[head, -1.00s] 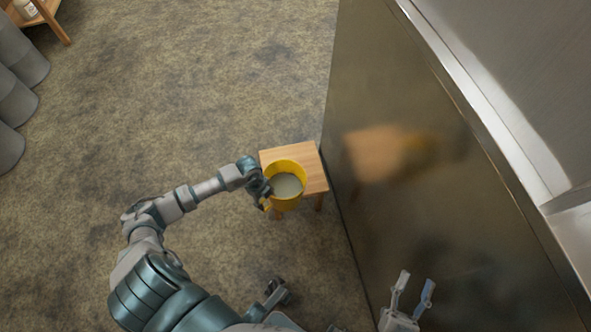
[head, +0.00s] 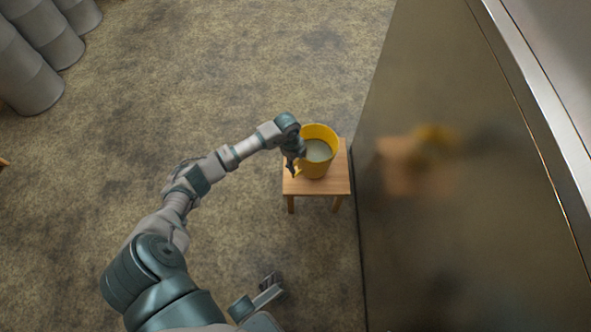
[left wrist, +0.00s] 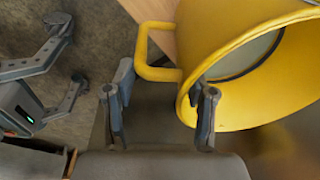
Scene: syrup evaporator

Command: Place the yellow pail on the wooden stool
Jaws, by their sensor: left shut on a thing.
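The yellow pail (head: 322,168), with pale grey contents, is upright over the wooden stool (head: 341,184) in the head view. I cannot tell whether its base touches the seat. My left gripper (head: 294,166) is at the pail's left side, shut on its handle. In the left wrist view the pail (left wrist: 225,35) fills the upper right, and its handle (left wrist: 143,50) reaches toward the space between the fingers of my left gripper (left wrist: 163,108). A corner of the stool (left wrist: 152,10) shows behind the handle.
A tall metal panel (head: 450,230) stands close to the right of the stool and reflects it. Several grey drums (head: 30,70) stand at the top left. The floor (head: 210,80) left of the stool is open.

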